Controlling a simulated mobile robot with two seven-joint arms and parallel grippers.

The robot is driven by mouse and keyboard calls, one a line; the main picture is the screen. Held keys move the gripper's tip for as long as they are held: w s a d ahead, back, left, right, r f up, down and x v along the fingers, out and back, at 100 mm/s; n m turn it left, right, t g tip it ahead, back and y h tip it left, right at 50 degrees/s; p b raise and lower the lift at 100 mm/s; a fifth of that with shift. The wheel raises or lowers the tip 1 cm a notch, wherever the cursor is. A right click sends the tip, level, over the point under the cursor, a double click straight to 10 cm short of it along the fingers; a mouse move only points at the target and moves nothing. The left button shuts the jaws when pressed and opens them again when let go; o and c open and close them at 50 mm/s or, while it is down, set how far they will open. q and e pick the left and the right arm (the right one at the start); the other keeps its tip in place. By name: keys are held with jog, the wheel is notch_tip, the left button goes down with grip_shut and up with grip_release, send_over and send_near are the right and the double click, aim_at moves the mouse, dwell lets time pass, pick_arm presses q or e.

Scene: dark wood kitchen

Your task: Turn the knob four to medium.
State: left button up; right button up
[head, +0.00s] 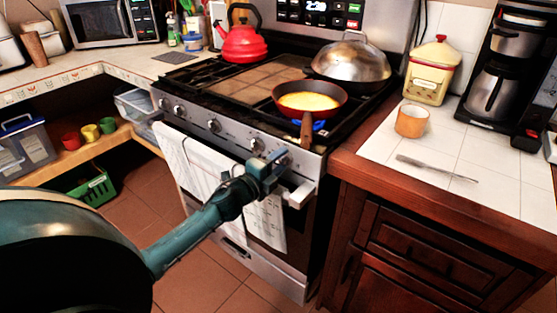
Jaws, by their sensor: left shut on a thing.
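The stove front (230,137) carries a row of several round silver knobs. The rightmost knob (284,157) is at the right end of the row, partly hidden by my left gripper (277,165). My left gripper is shut on this knob. Another knob (257,145) is just to its left and free. I cannot read any knob numbers. A blue flame (318,125) shows under the red frying pan (310,100), which holds something yellow, on the front right burner. My right gripper is not in view.
The oven handle (299,195) with hanging towels (190,162) lies just below the gripper. The pan's wooden handle (307,130) points out over the stove's front edge. A silver domed pan, a red kettle (241,42) and a tiled counter at right are near.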

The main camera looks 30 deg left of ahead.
pick_arm(q)
jog(key=shift+n, duration=0.4)
jog(key=o, duration=1)
jog(key=shift+c, duration=0.2)
jog(key=s+a, duration=0.1)
jog(key=s, duration=1.2)
